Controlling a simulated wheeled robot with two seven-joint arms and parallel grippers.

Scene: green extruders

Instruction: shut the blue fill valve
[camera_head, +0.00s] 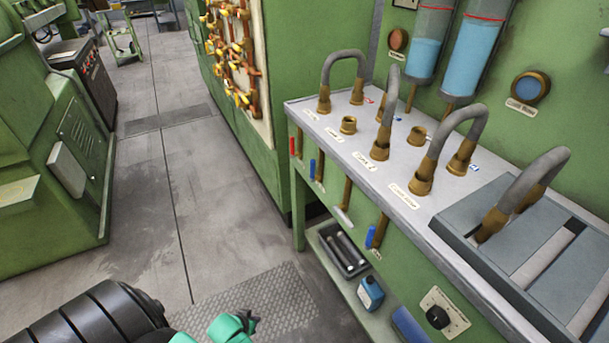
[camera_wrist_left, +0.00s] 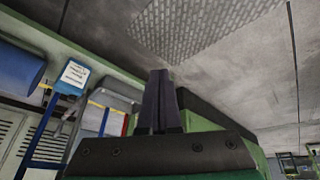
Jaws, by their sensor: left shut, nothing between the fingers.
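Two blue valve handles show on the front of the green bench in the head view. One blue handle (camera_head: 370,237) hangs upright by a brown pipe near the bench's middle, with a small tag beside it. The other blue handle (camera_head: 312,169) is farther back, left of it. I cannot read the tags to tell which is the fill valve. Both handles point down. My left gripper (camera_head: 248,322) is at the bottom edge, left of the bench and apart from both handles. Its fingers (camera_wrist_left: 159,100) are shut and empty in the left wrist view. My right gripper is not in view.
A red handle (camera_head: 293,146) is at the bench's far end. Looped hoses in brass fittings stand on the benchtop (camera_head: 345,140). A low shelf holds a black tray (camera_head: 343,250) and a blue can (camera_head: 370,293). The floor left of the bench is clear.

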